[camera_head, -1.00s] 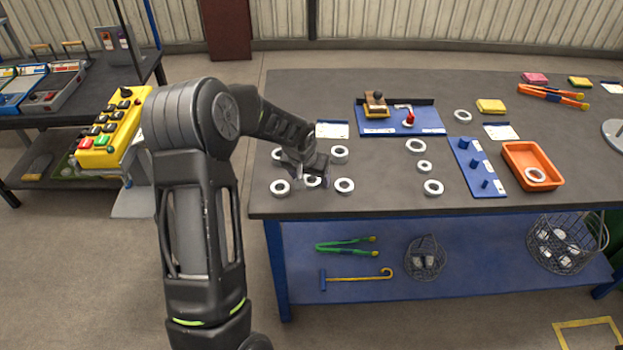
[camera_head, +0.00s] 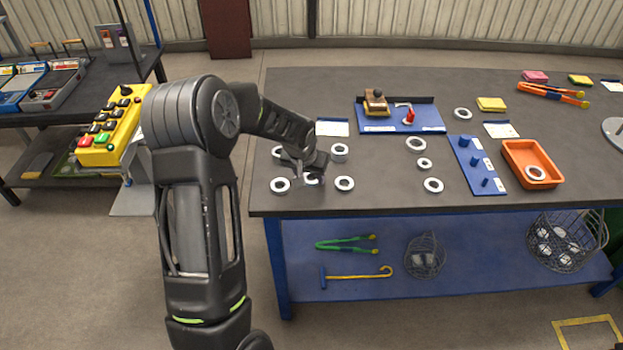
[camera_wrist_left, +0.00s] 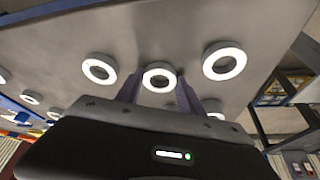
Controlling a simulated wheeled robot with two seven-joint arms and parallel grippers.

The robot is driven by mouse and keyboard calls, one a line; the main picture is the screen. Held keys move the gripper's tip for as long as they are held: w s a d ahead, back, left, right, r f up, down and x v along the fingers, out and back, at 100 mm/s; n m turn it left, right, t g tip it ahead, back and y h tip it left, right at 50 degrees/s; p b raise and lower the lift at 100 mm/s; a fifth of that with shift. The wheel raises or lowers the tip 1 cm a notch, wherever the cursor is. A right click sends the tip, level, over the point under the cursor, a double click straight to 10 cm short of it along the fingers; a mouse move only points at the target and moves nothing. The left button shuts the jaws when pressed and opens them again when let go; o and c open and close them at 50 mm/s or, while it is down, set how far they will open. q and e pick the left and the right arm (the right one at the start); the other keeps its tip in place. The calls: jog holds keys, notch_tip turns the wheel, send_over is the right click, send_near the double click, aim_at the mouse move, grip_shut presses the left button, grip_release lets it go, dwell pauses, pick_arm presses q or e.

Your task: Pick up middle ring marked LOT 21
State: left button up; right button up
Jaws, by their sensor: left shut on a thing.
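The middle ring (camera_head: 312,180) is a small white ring near the table's front left, between two other rings of the front row. In the left wrist view the middle ring (camera_wrist_left: 159,77) sits between my two fingers. My left gripper (camera_head: 313,175) is shut on it from above, and it also shows in the left wrist view (camera_wrist_left: 160,88). The gripper partly hides the ring in the head view. No LOT 21 marking can be read. My right gripper is not in view.
White rings stand close on the left (camera_head: 280,185) and right (camera_head: 344,184), with more behind (camera_head: 339,151). Further right are a blue peg board (camera_head: 463,150) and an orange tray (camera_head: 510,152) holding a ring. A blue fixture board (camera_head: 425,122) lies at the back.

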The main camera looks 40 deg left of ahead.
pick_arm(q)
grip_shut()
jog(key=shift+w+r, duration=0.1)
jog(key=shift+r, duration=0.4)
notch_tip(320, 180, up, 9)
jog(key=b, duration=0.1)
jog(key=shift+b, duration=0.4)
